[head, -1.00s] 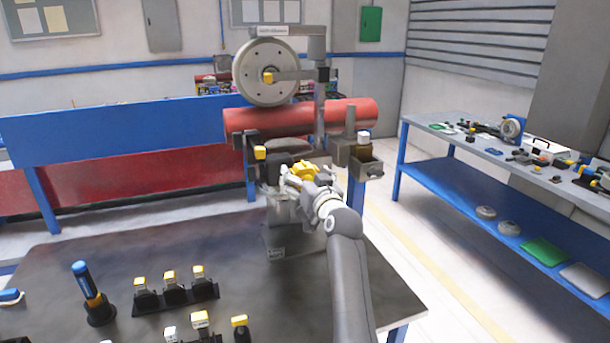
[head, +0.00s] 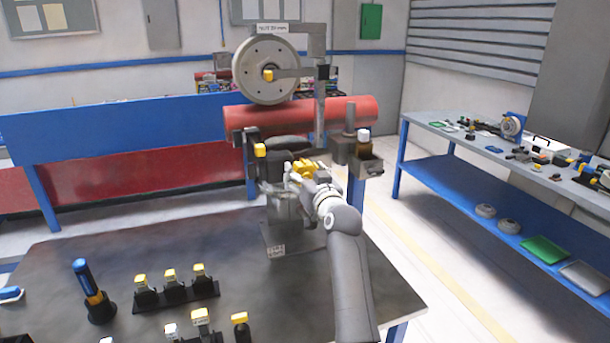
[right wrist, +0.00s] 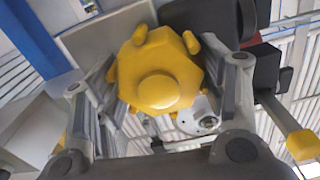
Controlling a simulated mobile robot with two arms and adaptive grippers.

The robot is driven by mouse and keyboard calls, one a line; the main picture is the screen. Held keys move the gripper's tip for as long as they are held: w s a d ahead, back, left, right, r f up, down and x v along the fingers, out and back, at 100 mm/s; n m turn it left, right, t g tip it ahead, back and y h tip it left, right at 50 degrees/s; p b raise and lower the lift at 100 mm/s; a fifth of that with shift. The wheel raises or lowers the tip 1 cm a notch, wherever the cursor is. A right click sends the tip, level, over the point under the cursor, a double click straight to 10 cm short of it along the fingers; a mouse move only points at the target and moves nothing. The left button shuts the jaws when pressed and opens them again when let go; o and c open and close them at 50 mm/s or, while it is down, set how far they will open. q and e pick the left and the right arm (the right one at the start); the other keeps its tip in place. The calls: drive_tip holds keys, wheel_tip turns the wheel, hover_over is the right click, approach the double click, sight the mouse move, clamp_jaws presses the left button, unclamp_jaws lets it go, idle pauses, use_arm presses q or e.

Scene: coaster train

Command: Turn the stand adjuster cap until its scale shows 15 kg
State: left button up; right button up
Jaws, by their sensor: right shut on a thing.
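The stand adjuster cap is a yellow lobed knob (right wrist: 158,80), seen large between my right gripper's fingers in the right wrist view. In the head view the yellow cap (head: 306,168) shows on the near side of the grey stand (head: 284,210), partly hidden by my right gripper. My right gripper (head: 300,180) is shut on the cap, one finger on each side of it. Its fingers also show in the right wrist view (right wrist: 162,105). The scale figures are too small to read. My left gripper is not in view.
A large grey wheel (head: 264,71) stands above a red cylinder (head: 350,111) behind the stand. A small grey open box (head: 368,165) is to the right. A blue-handled tool (head: 86,285) and several yellow-topped pieces stand on the dark table (head: 200,245). A side bench (head: 450,170) holds small parts.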

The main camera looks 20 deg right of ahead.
drive_tip(key=n, duration=0.2)
drive_tip(key=shift+n, duration=0.4)
drive_tip(key=n, duration=0.2)
drive_tip(key=shift+n, duration=0.3)
drive_tip(key=n+p, duration=0.2)
drive_tip(key=n, duration=0.4)
drive_tip(key=shift+a, duration=0.15)
drive_tip(key=shift+f, duration=0.1)
drive_tip(key=o, duration=1)
drive_tip(key=shift+s, duration=0.1)
drive_tip(key=s, duration=1.2)
drive_tip(key=shift+d, duration=0.2)
